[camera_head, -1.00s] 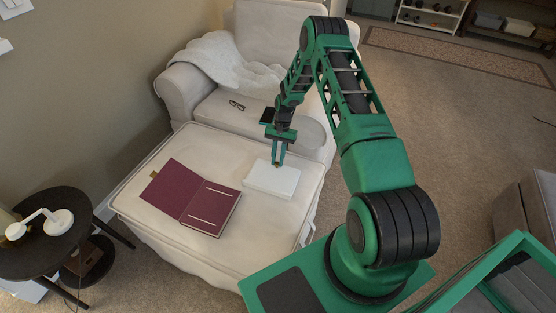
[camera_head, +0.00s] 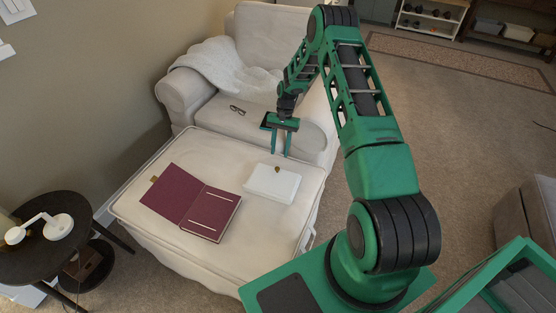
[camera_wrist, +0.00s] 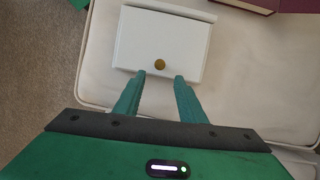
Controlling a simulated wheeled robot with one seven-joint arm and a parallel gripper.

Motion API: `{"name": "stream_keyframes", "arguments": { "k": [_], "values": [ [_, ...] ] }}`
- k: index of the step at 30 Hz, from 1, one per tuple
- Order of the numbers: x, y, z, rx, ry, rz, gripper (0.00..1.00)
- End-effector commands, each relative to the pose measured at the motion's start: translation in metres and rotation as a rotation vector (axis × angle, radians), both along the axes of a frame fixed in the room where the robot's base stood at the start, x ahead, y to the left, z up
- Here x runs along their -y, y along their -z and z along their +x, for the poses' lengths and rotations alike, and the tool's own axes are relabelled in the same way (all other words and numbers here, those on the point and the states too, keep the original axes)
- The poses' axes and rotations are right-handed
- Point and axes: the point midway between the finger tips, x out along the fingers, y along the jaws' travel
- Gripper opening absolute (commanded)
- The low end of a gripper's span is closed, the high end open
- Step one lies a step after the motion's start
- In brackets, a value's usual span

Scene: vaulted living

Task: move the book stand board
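A white flat box-like piece (camera_head: 267,186) with a round brass knob (camera_head: 277,169) lies on the cream ottoman near its right side. It also shows in the wrist view (camera_wrist: 160,38), with the knob at its near edge. A maroon open book-like piece (camera_head: 174,190) lies to its left, with a flat panel and a thicker block. I cannot tell which piece is the book stand board. My gripper (camera_head: 280,155) is open and empty, just behind the knob. In the wrist view its fingertips (camera_wrist: 160,76) are spread to either side, short of the knob.
The ottoman (camera_head: 140,225) has clear room around both pieces. A cream armchair (camera_head: 190,97) with a throw and glasses (camera_head: 237,109) stands behind it. A dark side table (camera_head: 40,260) with a white lamp (camera_head: 58,226) stands at left.

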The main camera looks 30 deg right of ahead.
Motion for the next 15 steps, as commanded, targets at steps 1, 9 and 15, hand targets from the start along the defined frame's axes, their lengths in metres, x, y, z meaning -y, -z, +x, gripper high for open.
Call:
{"name": "stream_keyframes", "arguments": {
  "k": [1,9,15],
  "values": [
    [0.002,-0.008,0.003,0.002,0.0,-0.001,0.37],
    [0.008,-0.028,0.008,0.0,0.0,0.0,0.37],
    [0.008,-0.029,0.008,0.0,0.0,0.0,0.37]
  ]
}}
